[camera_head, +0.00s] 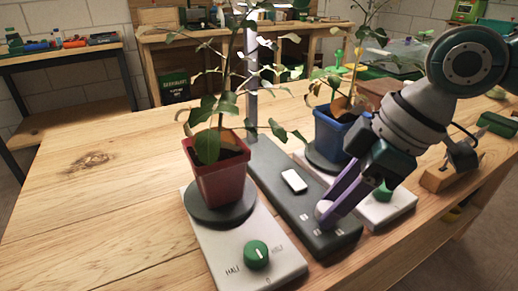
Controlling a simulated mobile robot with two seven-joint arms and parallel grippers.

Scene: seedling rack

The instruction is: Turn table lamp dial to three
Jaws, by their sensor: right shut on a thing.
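The table lamp has a long dark grey base (275,175) lying between two potted plants, with a grey post (252,90) rising at its far end. A white rectangular piece (294,181) sits midway on the base. A pale round dial (322,208) is near the base's front end, with small white marks beside it, too small to read. My right gripper (327,212) reaches down from the right, its purple fingers shut on the dial and covering part of it. The dial's pointer is hidden, so its setting cannot be told. My left gripper is not in view.
A red pot (218,178) stands on a white base with a green knob (256,254), left of the lamp. A blue pot (337,137) and another green knob (383,192) are close to my right arm. The wooden table (95,215) is clear at left.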

